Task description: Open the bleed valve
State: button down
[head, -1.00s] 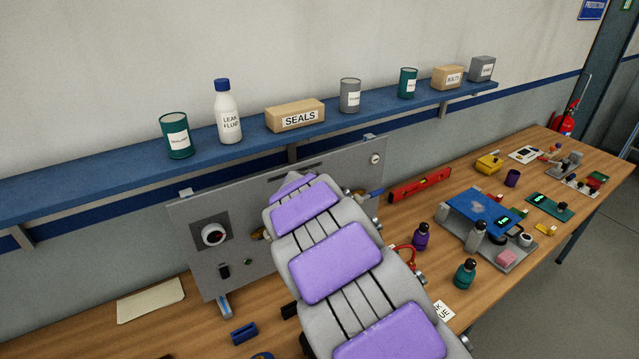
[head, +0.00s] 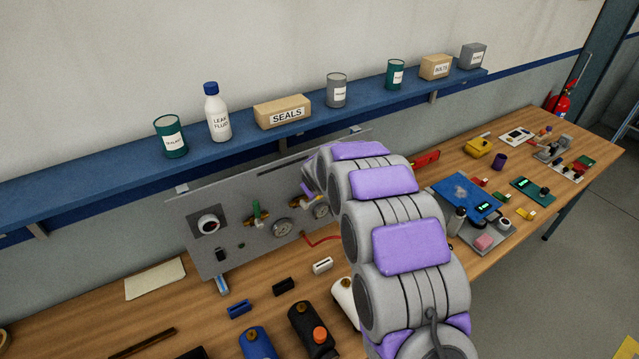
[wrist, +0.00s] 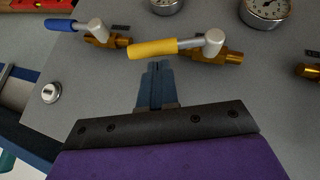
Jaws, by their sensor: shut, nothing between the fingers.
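The grey valve panel (head: 215,250) leans at the back of the bench. In the wrist view, a brass valve with a yellow lever (wrist: 153,48) and a brass valve with a blue lever (wrist: 61,25) sit on it. A green-handled valve (head: 257,213) shows in the head view. I cannot read a label that tells which is the bleed valve. My gripper (wrist: 157,66) is shut and empty, its blue fingertips close beside the yellow lever; I cannot tell whether they touch. My arm hides the panel's right part in the head view.
Gauges (head: 283,228) sit on the panel near the valves. A shelf (head: 90,190) with cans and boxes (head: 282,112) runs above the panel.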

jog(key=shift+w+d+f+p, duration=0.25)
jog(key=shift+d+f+p, duration=0.1)
jog(key=shift+d+f, duration=0.2)
jog(key=shift+w+d+f+p, duration=0.2)
jog(key=shift+d+f+p, duration=0.1)
jog(key=shift+d+f, duration=0.2)
jog(key=shift+d+f, duration=0.1)
jog(key=shift+d, duration=0.1)
jog(key=shift+s+f, duration=0.15)
